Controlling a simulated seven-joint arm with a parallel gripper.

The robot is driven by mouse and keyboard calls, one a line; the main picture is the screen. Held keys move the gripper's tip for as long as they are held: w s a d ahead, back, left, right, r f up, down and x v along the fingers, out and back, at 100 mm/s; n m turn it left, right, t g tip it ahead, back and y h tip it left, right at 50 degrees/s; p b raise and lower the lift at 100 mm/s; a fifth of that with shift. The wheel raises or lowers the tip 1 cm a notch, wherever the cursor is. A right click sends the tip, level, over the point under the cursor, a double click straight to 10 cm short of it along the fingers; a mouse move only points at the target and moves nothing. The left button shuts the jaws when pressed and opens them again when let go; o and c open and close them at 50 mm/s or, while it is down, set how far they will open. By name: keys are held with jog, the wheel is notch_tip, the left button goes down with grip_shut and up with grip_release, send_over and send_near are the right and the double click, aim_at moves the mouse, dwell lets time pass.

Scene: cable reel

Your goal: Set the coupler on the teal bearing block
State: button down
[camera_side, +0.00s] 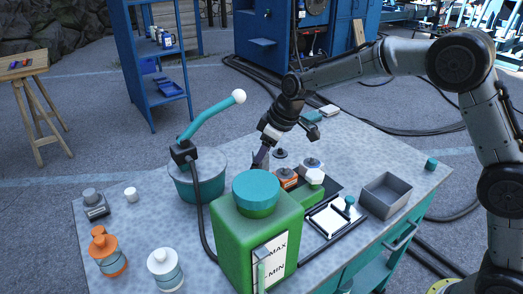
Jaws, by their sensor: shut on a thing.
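My gripper (261,159) points down over the far middle of the table, just behind the green canister's teal cap. It is shut, and the tips are small and dark here. I cannot make out the coupler's outline between them. Right of the tips is an orange block with a grey top (287,178). Beside it, a block with a grey top and a bluish side (311,164) sits on a dark base. I cannot tell for sure whether this is the teal bearing block. The canister hides part of this area.
The tall green canister (240,243) stands in front. Orange (108,255) and white (165,270) jars stand front left.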

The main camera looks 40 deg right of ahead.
jog(key=shift+f, duration=2.75)
jog(key=shift+f, duration=0.1)
jog(key=shift+c, duration=1.1)
grip_release()
